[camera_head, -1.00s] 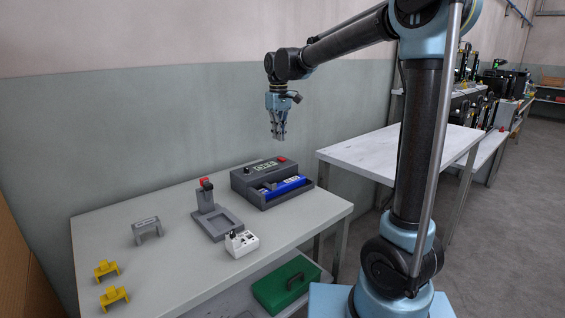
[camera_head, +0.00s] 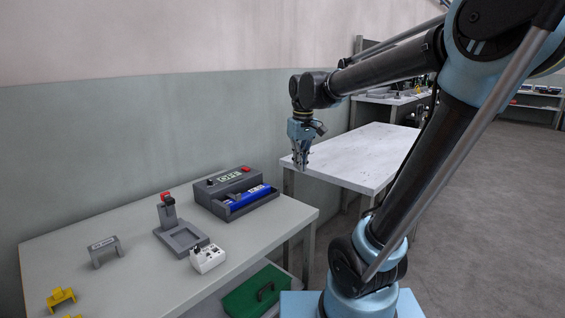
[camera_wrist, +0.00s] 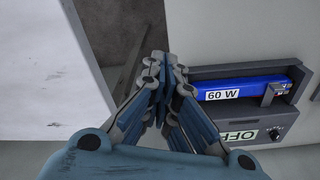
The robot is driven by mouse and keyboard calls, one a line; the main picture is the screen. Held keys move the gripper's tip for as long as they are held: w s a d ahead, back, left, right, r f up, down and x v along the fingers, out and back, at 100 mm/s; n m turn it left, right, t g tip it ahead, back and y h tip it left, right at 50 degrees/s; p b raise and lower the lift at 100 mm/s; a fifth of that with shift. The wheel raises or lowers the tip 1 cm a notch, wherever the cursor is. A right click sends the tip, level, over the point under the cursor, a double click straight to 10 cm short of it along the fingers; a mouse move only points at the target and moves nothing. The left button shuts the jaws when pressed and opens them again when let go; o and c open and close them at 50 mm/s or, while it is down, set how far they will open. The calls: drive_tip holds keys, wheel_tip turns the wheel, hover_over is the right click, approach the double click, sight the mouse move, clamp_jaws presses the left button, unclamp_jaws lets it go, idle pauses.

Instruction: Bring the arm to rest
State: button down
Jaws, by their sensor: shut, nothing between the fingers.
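My gripper (camera_head: 300,165) hangs from my outstretched arm, pointing down, above the far right end of the grey-green table (camera_head: 140,222). Its fingers are shut with nothing between them; the closed fingers also show in the wrist view (camera_wrist: 163,95). In the wrist view the gap between the two tables lies below the fingers. The dark grey device (camera_head: 228,182) with a display and a red button sits on the table, left of and below my gripper. A blue bar (camera_head: 250,196) lies in its tray; in the wrist view it carries a "60 W" label (camera_wrist: 222,95).
A grey stand (camera_head: 181,238) with a red-topped post, a white socket box (camera_head: 208,259), a grey bracket (camera_head: 104,250) and a yellow part (camera_head: 61,298) are on the table. A green case (camera_head: 258,290) is on the lower shelf. A white table (camera_head: 350,157) behind looks bare.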

drive_tip(key=s+d+f+m+t, duration=0.1)
drive_tip(key=s+d+f+m, duration=0.4)
drive_tip(key=s+d+f, duration=0.8)
drive_tip(key=s+f, duration=0.2)
drive_tip(key=s, duration=0.2)
drive_tip(key=shift+d+f, duration=0.15)
drive_tip(key=shift+f, duration=0.25)
drive_tip(key=w+a+r+n+g, duration=0.1)
drive_tip(key=w+a+r, duration=0.5)
drive_tip(key=w+r, duration=0.2)
drive_tip(key=w+a+r+n, duration=0.1)
drive_tip(key=w+a+r, duration=0.5)
drive_tip(key=w+r, duration=0.2)
drive_tip(key=w+a+r, duration=0.2)
drive_tip(key=w+a, duration=0.2)
drive_tip(key=a, duration=0.4)
drive_tip(key=w+a+r+n+g, duration=0.1)
drive_tip(key=w+a, duration=0.3)
drive_tip(key=a, duration=0.3)
drive_tip(key=w+a+r, duration=0.2)
drive_tip(key=w+a, duration=0.2)
drive_tip(key=a, duration=0.4)
drive_tip(key=shift+d+f, duration=0.15)
drive_tip(key=shift+f, duration=2.95)
